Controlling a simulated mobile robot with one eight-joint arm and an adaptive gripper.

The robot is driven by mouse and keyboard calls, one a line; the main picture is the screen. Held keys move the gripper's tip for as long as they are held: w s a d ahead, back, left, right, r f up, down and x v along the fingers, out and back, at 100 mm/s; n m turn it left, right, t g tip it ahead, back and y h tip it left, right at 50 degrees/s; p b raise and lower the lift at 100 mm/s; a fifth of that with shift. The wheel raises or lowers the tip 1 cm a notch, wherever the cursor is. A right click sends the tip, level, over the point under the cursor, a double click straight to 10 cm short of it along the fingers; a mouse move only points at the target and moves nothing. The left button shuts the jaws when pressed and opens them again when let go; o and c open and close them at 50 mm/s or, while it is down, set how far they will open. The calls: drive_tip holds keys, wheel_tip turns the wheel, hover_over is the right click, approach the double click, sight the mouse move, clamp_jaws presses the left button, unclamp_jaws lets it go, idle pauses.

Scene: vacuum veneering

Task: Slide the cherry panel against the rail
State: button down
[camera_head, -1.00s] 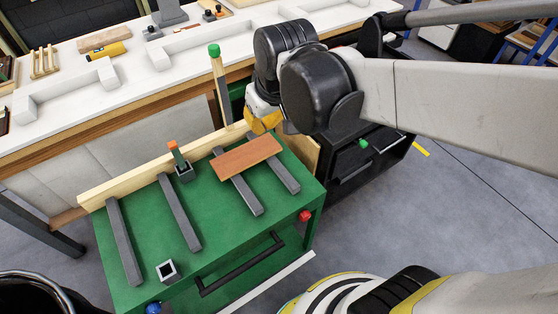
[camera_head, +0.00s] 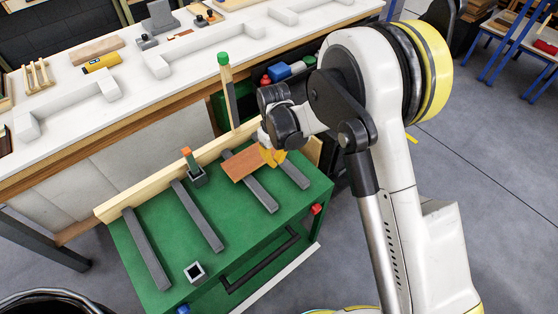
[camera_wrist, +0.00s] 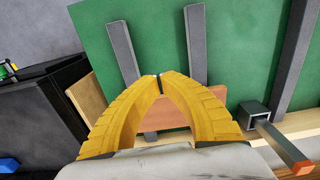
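The cherry panel (camera_head: 245,163) is a flat reddish-brown board lying across the two right-hand grey bars on the green table (camera_head: 225,262). The pale wooden rail (camera_head: 150,193) runs along the table's back edge. The panel lies close to the rail; in the wrist view the panel (camera_wrist: 172,116) seems to leave a narrow gap, with bar ends showing. My gripper (camera_head: 274,158) has yellow fingers over the panel's right part. In the wrist view the fingertips (camera_wrist: 159,76) almost meet, with nothing between them, past the panel's edge away from the rail. Contact cannot be told.
A grey socket with an orange-tipped stick (camera_head: 197,177) stands left of the panel by the rail. An empty square socket (camera_head: 195,272) is near the front. A green-capped post (camera_head: 226,95) rises behind the rail. Two left bars (camera_head: 146,250) are bare. A white workbench (camera_head: 120,120) stands behind.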

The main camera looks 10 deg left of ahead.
sight(257, 154)
wheel_tip(257, 154, down, 9)
drive_tip(key=b, duration=0.3)
drive_tip(key=shift+f, duration=0.1)
drive_tip(key=shift+w+a+r+b, duration=0.2)
drive_tip(key=shift+w+a+b, duration=0.25)
drive_tip(key=shift+w+a, duration=0.55)
drive_tip(key=shift+w+a+r, duration=0.15)
drive_tip(key=shift+w+a, duration=0.15)
drive_tip(key=shift+a, duration=0.25)
drive_tip(key=w+a, duration=0.4)
drive_tip(key=a, duration=0.1)
drive_tip(key=shift+w+b, duration=0.2)
drive_tip(key=shift+b, duration=0.15)
